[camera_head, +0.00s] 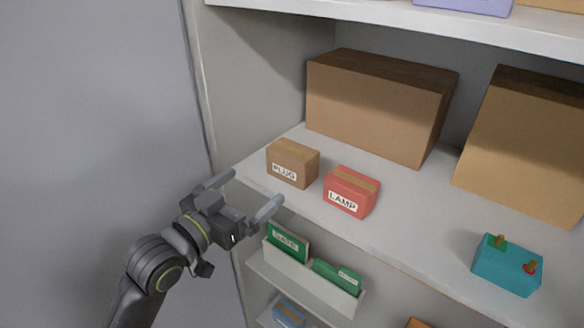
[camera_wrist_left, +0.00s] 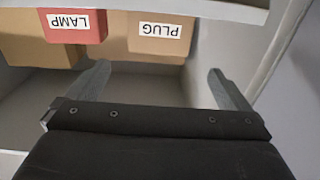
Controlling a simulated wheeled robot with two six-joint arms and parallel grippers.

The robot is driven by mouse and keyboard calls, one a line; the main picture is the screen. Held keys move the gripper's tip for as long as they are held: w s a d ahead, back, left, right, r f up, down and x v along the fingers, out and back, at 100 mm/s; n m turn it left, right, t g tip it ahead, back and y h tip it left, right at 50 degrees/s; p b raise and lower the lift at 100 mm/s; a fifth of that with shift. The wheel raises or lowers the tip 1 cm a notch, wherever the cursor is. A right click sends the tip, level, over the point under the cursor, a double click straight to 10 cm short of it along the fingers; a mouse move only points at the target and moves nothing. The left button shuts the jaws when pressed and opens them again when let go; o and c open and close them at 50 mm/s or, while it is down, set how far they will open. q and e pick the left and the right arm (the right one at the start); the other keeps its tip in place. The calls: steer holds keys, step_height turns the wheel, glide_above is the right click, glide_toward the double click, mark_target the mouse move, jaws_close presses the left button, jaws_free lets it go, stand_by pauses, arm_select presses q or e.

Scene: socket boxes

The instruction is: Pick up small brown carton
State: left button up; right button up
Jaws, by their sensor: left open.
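The small brown carton (camera_head: 293,163), labelled PLUG, sits on the shelf at its left part. It also shows in the left wrist view (camera_wrist_left: 160,40), upside down at the top. My left gripper (camera_head: 252,192) is open and empty, in front of the shelf's edge, a little left of and below the carton. It is apart from the carton. In the left wrist view the two fingers (camera_wrist_left: 160,85) stand wide apart. My right gripper is not in view.
A red LAMP box (camera_head: 351,191) stands just right of the carton. Large brown boxes (camera_head: 375,105) stand behind. A teal box (camera_head: 507,265) with two small knobs is at the right. A lower shelf holds green boxes (camera_head: 287,242). The cabinet's side wall (camera_head: 245,90) is at left.

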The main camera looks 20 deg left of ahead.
mark_target(297, 152)
arm_select(q)
steer(key=b+x, duration=0.5)
steer(key=x, duration=0.4)
steer(key=shift+w+d+b, duration=0.1)
steer(key=shift+w+b, duration=0.25)
steer(key=shift+w, duration=0.05)
steer(key=shift+p+x, duration=1.1)
steer(key=shift+x, duration=1.2)
steer(key=shift+w+d, duration=0.3)
steer(key=shift+w, duration=0.3)
steer(key=c, duration=0.9)
steer(key=shift+c, duration=0.7)
steer(key=shift+r, duration=0.1)
